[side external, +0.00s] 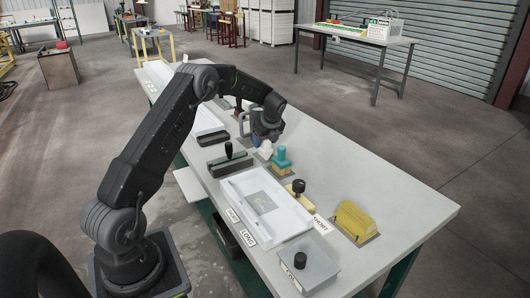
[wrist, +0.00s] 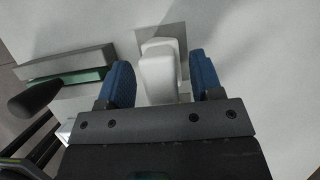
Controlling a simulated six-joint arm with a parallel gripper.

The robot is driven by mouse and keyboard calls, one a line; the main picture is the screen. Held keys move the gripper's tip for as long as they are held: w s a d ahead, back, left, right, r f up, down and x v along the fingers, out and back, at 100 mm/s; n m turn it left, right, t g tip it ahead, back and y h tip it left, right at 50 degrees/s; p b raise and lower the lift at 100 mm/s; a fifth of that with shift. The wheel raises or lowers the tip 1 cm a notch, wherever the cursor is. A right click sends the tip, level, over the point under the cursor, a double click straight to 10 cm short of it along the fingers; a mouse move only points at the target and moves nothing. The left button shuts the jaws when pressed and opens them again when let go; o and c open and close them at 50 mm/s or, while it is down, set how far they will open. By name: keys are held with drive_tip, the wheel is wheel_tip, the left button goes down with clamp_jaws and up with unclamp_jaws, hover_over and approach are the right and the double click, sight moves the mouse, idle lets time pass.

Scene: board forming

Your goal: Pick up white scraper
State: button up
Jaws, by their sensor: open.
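The white scraper (wrist: 158,72) stands on a grey square patch of the table in the wrist view. It lies between the two blue fingers of my gripper (wrist: 162,80), with a gap showing at the right finger and a smaller one at the left. My gripper is open. In the side external view the white scraper (side external: 265,149) shows just below my gripper (side external: 258,140), partly hidden by it. Whether the fingers touch it cannot be told.
A teal block tool (side external: 281,160) stands close to the right of the scraper. A green tool with a black handle (side external: 229,158) lies to the left, also in the wrist view (wrist: 70,68). A white tray (side external: 262,210) is in front. A yellow block (side external: 354,220) stands farther right.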

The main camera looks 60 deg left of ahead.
drive_tip(key=shift+c, duration=0.3)
clamp_jaws()
drive_tip(key=shift+r, duration=0.1)
drive_tip(key=shift+r, duration=0.15)
drive_tip(key=shift+r, duration=0.3)
wheel_tip(320, 180, up, 4)
drive_tip(key=shift+s+a+f, duration=0.15)
drive_tip(key=shift+f, duration=0.05)
drive_tip(key=s+a+r, duration=0.5)
drive_tip(key=s+r, duration=0.1)
drive_tip(key=s, duration=0.4)
drive_tip(key=shift+r, duration=0.25)
drive_tip(key=shift+a, duration=0.1)
